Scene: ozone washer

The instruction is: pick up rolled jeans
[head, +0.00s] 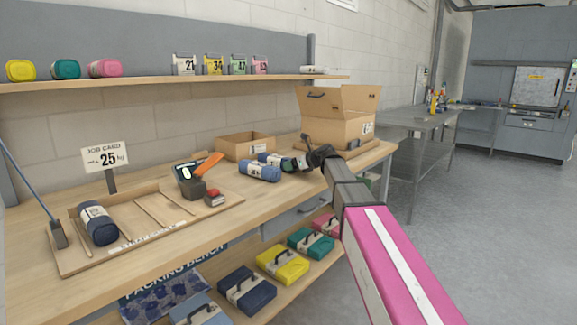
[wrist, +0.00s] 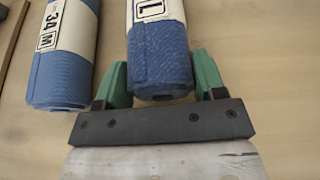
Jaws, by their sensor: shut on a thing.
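Three rolled jeans with white paper bands are on the bench. My gripper (head: 296,163) reaches in from the right in the head view and is shut on the end of one blue roll (head: 270,158). In the wrist view this roll (wrist: 160,55), banded with an "L", sits between the green fingers of my gripper (wrist: 161,78). A second roll (head: 260,172), marked "34 M" in the wrist view (wrist: 66,58), lies beside it, apart from the fingers. A darker roll (head: 98,224) lies in the wooden tray at left. Whether the held roll touches the bench I cannot tell.
The wooden strapping tray (head: 190,225) and a black-and-orange tool (head: 195,180) stand left. An open low carton (head: 243,147) and a taller open carton (head: 335,128) stand behind. Coloured cases fill the lower shelf (head: 265,308).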

